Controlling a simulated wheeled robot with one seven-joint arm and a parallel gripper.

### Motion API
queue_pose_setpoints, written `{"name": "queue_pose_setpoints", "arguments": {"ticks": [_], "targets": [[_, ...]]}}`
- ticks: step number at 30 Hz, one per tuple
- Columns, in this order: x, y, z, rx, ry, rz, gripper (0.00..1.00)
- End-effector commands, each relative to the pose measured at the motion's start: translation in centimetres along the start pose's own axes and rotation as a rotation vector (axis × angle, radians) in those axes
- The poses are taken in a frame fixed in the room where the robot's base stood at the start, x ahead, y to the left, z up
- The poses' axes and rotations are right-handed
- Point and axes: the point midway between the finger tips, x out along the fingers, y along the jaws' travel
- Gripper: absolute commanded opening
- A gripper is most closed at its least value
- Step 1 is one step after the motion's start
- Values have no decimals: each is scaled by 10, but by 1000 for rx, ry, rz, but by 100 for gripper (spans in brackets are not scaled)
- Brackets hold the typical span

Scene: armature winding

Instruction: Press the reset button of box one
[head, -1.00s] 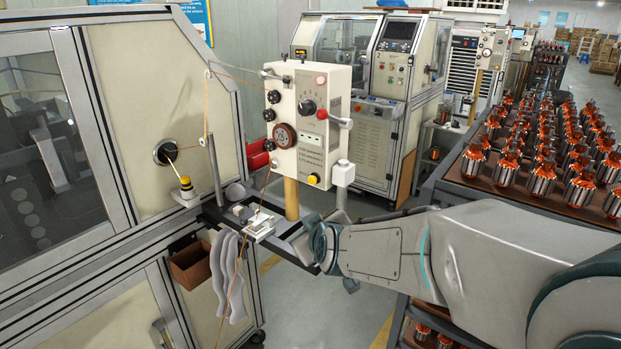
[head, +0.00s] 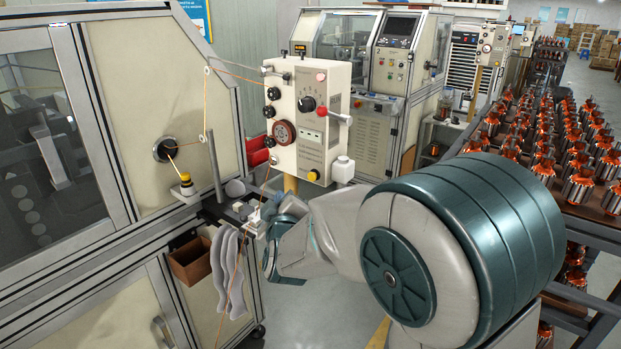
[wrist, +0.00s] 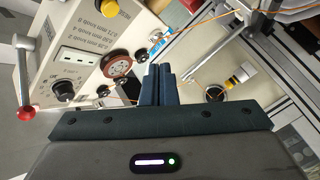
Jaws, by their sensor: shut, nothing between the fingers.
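The cream control box (head: 318,125), the nearest of the boxes, stands upright on a post.
A red-knobbed lever (head: 347,119) juts from the box's right side. A copper wire (head: 206,105) runs from the winding machine (head: 160,90) to the box. Grey gloves (head: 228,270) and a brown bin (head: 190,262) hang below. Racks of armatures (head: 590,185) stand at right.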

Motion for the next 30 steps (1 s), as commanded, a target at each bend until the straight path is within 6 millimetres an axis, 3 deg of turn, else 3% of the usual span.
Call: {"name": "queue_pose_setpoints", "arguments": {"ticks": [18, 30], "targets": [[52, 37, 40, 0, -1, 2, 0], [58, 43, 43, 0, -1, -1, 0]]}}
